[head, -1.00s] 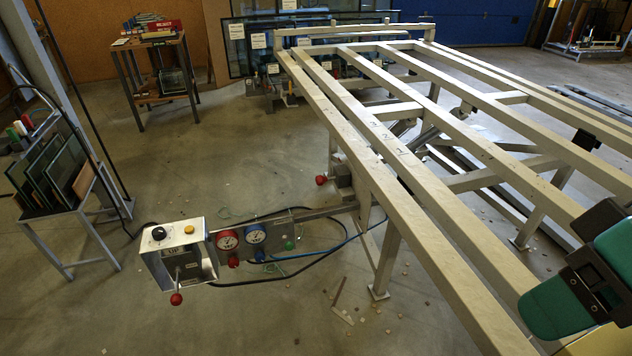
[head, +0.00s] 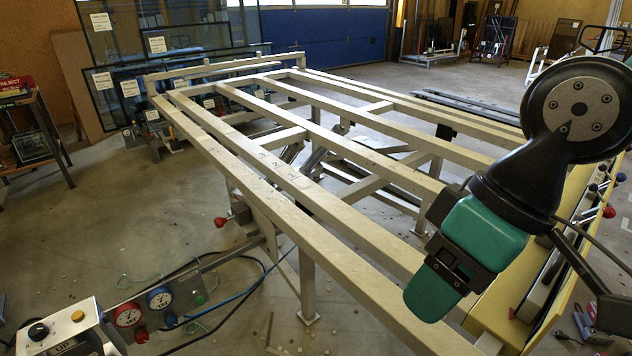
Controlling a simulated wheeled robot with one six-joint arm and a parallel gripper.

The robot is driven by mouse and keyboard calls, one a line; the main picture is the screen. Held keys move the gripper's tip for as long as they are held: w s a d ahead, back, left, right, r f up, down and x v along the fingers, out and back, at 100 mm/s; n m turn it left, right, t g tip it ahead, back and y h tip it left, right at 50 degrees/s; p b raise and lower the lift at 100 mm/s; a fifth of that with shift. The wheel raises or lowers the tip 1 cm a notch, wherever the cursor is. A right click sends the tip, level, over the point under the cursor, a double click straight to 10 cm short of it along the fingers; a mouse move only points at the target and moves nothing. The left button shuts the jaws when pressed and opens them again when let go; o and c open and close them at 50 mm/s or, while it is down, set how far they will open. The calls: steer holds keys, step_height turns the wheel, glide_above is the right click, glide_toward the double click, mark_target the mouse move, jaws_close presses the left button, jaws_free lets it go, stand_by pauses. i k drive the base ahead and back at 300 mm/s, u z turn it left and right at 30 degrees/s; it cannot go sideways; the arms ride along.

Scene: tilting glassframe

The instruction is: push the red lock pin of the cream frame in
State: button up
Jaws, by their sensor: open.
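The cream frame (head: 292,196) is a long tilting rack of parallel beams that runs from the lower right to the back left. A red round knob, seemingly its lock pin (head: 220,221), sticks out to the left from a bracket under the frame's near left side. The knob is in plain view, but its shaft is too small to judge. My gripper (head: 437,240), black with teal parts, is over the near right part of the frame. It is open and empty, well to the right of the knob and not touching it.
A cable and hose (head: 255,290) run below the knob. Another red ball (head: 609,211) shows at the right edge. Floor left of the knob is clear.

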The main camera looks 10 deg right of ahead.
mark_target(219, 223)
steer(key=k, duration=1.3)
steer(key=u, duration=0.8)
steer(key=i, duration=1.8)
steer(key=z, duration=0.3)
